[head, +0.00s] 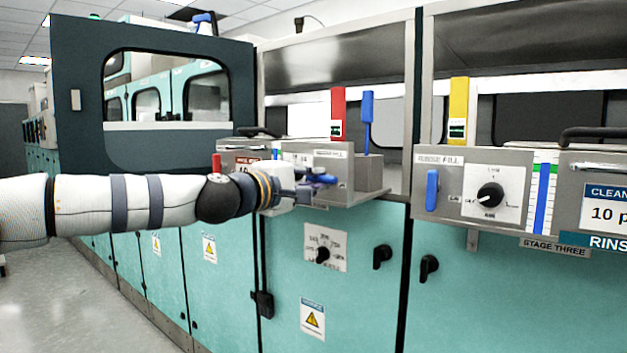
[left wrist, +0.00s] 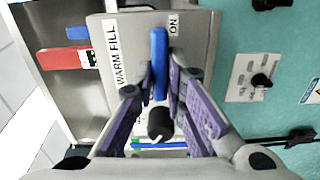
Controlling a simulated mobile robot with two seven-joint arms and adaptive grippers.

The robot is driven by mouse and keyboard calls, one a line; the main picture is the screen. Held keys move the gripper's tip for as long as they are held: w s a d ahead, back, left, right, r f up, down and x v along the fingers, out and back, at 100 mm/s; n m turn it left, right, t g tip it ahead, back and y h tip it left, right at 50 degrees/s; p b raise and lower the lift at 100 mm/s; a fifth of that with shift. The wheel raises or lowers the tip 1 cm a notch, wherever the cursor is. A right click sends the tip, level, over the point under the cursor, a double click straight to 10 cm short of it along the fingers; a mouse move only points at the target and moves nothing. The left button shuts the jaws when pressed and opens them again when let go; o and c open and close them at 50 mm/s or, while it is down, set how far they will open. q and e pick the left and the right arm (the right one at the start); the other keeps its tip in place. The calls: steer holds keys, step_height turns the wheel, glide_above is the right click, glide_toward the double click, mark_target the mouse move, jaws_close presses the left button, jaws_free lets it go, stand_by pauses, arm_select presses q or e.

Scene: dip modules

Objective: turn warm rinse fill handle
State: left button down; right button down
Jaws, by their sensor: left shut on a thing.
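The warm rinse fill handle is a blue lever on a grey box labelled "WARM FILL". In the left wrist view the blue handle (left wrist: 159,62) stands between the purple fingers of my left gripper (left wrist: 161,85), which is shut on it. Its far end points to the top of that picture, near an "ON" label. A black knob (left wrist: 160,124) sits just below it on the same box. In the head view my left gripper (head: 312,187) reaches the front of the grey box (head: 333,160), and the fingers largely hide the handle. My right gripper is in neither view.
A second grey box labelled "RINSE FILL" (head: 438,161) carries another blue handle (head: 432,190) and a black dial (head: 490,195). A red upright tag (head: 338,112) and a yellow one (head: 459,110) stand above. Teal cabinet doors (head: 345,275) with black knobs lie below.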

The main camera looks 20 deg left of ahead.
arm_select(q)
steer(key=shift+f+n, duration=0.1)
steer(key=shift+n, duration=0.2)
steer(key=shift+d, duration=0.1)
steer(key=c, duration=1.6)
jaws_free()
steer(key=shift+c, duration=0.2)
steer(key=v, duration=1.2)
